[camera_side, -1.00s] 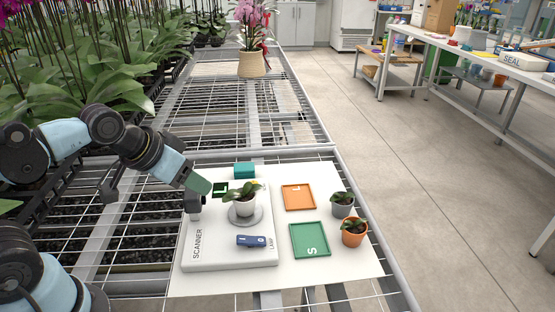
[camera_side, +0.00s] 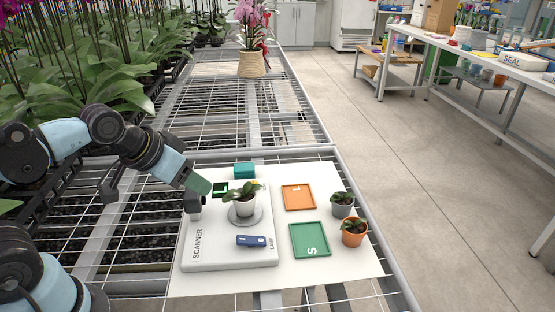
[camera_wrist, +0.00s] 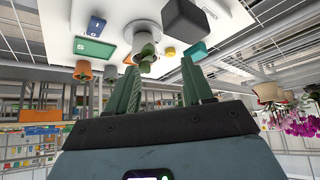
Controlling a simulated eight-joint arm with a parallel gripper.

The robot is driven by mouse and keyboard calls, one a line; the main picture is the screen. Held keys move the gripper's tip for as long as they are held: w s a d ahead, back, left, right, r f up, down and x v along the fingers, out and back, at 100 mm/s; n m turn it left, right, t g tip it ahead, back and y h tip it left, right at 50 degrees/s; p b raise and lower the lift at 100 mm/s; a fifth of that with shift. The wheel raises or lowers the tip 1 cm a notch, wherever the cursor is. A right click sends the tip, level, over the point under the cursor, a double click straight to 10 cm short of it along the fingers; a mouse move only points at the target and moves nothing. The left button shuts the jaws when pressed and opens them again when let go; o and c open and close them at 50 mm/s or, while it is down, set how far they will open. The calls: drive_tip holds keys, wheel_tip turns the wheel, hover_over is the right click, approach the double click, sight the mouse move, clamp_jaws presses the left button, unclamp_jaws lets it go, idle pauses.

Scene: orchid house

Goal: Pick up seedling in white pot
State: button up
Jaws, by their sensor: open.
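The seedling in the white pot (camera_side: 243,208) stands upright on the round grey disc of the white scanner (camera_side: 204,258). Its leaves spread over the rim. My gripper (camera_side: 205,188) is just left of and above the pot, its green fingers pointing down to the right, apart from the plant. In the wrist view, which is tipped over, my gripper (camera_wrist: 160,66) has its two fingers spread with nothing between them. The white pot (camera_wrist: 141,42) shows beyond the fingertips, its leaves partly covering it.
A blue device (camera_side: 251,241) lies on the scanner. An orange tray (camera_side: 299,197), green tray (camera_side: 309,240), grey pot (camera_side: 342,205) and orange pot (camera_side: 354,233) are right.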

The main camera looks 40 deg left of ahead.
drive_tip(key=o, duration=0.6)
drive_tip(key=shift+w, duration=0.1)
drive_tip(key=n+g+h, duration=0.1)
drive_tip(key=n+g, duration=0.3)
drive_tip(key=g, duration=0.3)
approach(243, 199)
drive_tip(key=f, duration=0.4)
drive_tip(key=shift+w, duration=0.25)
drive_tip(key=shift+s+d+f, duration=0.1)
drive_tip(key=shift+d+f, duration=0.1)
drive_tip(key=shift+f, duration=1.05)
drive_tip(key=shift+s+d+f, duration=0.1)
drive_tip(key=shift+d+f, duration=0.1)
drive_tip(key=shift+f, duration=1.1)
